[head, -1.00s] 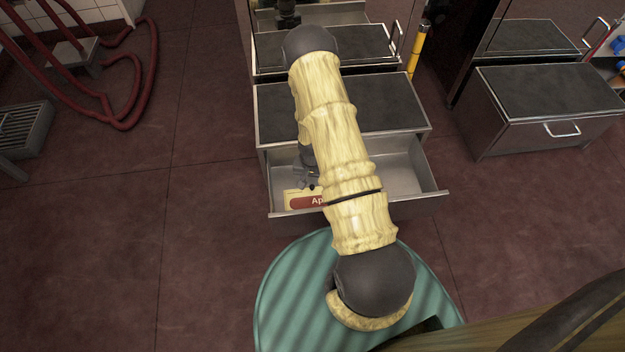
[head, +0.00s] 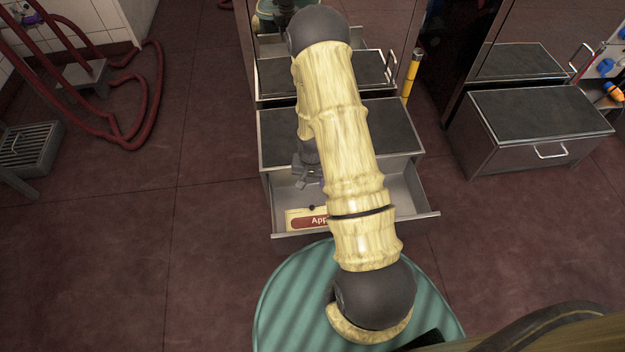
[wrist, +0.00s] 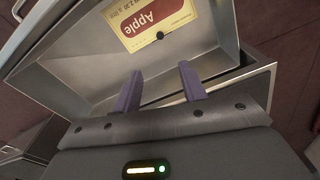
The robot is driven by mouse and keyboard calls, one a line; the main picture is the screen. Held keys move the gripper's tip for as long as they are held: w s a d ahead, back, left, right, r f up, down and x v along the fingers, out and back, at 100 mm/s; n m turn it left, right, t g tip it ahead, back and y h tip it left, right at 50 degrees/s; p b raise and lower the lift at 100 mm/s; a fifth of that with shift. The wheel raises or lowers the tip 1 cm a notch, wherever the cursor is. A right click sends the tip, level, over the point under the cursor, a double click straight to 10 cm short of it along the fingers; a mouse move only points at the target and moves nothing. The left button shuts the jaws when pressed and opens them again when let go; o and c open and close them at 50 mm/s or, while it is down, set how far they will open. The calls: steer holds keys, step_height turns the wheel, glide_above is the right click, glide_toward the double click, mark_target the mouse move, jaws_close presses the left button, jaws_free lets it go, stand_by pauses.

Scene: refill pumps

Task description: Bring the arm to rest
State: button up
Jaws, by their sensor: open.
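My gripper (wrist: 160,92) shows in the wrist view with its two purple fingers apart and nothing between them. In the head view my gripper (head: 308,172) is partly hidden behind my arm, over the open drawer (head: 405,192). My arm stretches forward from my green base and bends down at its far end. In the wrist view a yellow and red card reading "Apple" (wrist: 148,22) lies in the drawer (wrist: 75,75), beyond the fingertips and apart from them. The card also shows in the head view (head: 300,220), partly covered by my arm.
The open drawer juts out from a steel cabinet with a dark top (head: 385,130). Another closed drawer unit (head: 540,125) stands at the right. A yellow post (head: 412,75) stands behind. Red hoses (head: 150,100) lie at the left.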

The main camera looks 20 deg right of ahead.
stand_by(0.4)
steer(key=s+a+r+n+t+p, duration=0.1)
steer(key=s+a+r+n+p, duration=0.2)
steer(key=r, duration=0.9)
steer(key=s+a+r+n+p, duration=0.15)
steer(key=s+r, duration=0.35)
steer(key=r, duration=0.6)
steer(key=s+a+r+n+t+p, duration=0.1)
steer(key=s+a+r+n+p, duration=0.2)
steer(key=r, duration=0.9)
step_height(320, 180, up, 38)
steer(key=m+p, duration=0.1)
steer(key=p, duration=3.5)
steer(key=shift+s+a+p, duration=0.2)
steer(key=shift+p, duration=0.2)
steer(key=shift+f, duration=0.1)
